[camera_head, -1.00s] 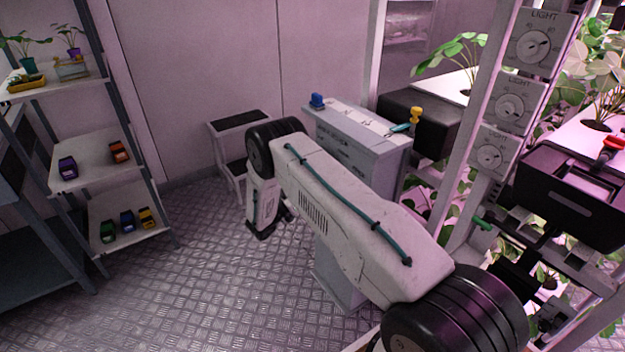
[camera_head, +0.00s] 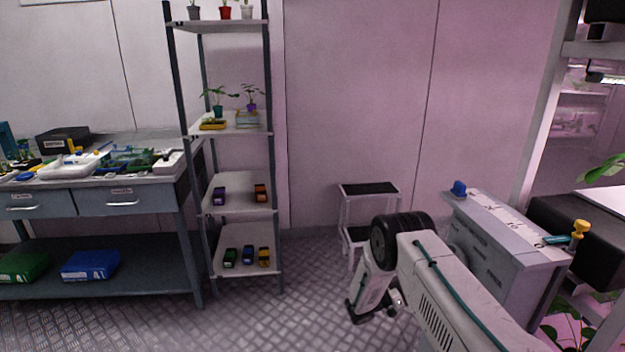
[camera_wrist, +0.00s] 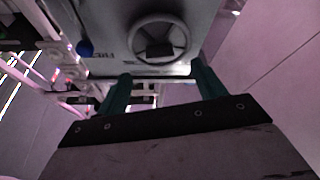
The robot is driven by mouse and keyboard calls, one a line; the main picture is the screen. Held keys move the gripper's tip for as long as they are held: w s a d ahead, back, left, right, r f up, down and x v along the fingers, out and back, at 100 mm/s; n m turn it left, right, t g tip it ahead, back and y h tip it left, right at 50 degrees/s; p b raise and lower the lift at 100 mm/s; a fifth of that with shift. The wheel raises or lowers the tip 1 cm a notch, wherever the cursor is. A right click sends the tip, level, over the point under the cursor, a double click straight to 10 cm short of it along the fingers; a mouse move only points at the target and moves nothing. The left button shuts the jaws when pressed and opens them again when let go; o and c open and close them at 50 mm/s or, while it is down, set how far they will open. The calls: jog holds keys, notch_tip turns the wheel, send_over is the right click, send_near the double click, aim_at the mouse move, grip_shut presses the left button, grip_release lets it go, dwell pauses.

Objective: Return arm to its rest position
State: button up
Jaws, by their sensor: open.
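My arm (camera_head: 437,292) reaches in from the lower right of the head view, bent at a black joint, with a link hanging down from it. Its dark lower end is in front of the step stool, above the floor. The gripper's fingers cannot be made out there. In the wrist view my gripper (camera_wrist: 160,70) shows two teal fingers spread apart, with nothing held between them. Beyond them is a grey panel with a round handwheel (camera_wrist: 183,39) and a blue knob (camera_wrist: 85,48). I cannot tell whether the fingers touch the panel.
A grey cabinet (camera_head: 497,262) with blue and yellow knobs stands right of my arm. A step stool (camera_head: 369,189) is behind it. The floor (camera_head: 310,315) between is clear.

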jog(key=s+d+f+n+g+y, duration=0.1)
jog(key=s+f+n+g+y, duration=0.1)
jog(key=s+n+g, duration=0.35)
jog(key=s+a+r+n+g+y, duration=0.25)
jog(key=s+r+y, duration=0.25)
jog(key=s+r, duration=0.4)
jog(key=s+a+r+n+g+y, duration=0.25)
jog(key=s+r+y, duration=0.4)
jog(key=r, duration=0.45)
jog(key=s+a+r+n+t+y, duration=0.1)
jog(key=s+a+r+t+y, duration=0.3)
jog(key=s+r, duration=0.5)
jog(key=s+a+r+n+t+y, duration=0.2)
jog(key=s+a+r+t+y, duration=0.2)
jog(key=s+r, duration=0.6)
jog(key=s+a+t, duration=0.1)
jog(key=s+a, duration=0.1)
jog(key=s, duration=0.2)
jog(key=shift+s+r, duration=0.15)
jog(key=shift+s, duration=0.05)
jog(key=shift+d+t+y, duration=0.15)
jog(key=shift+t+y, duration=0.1)
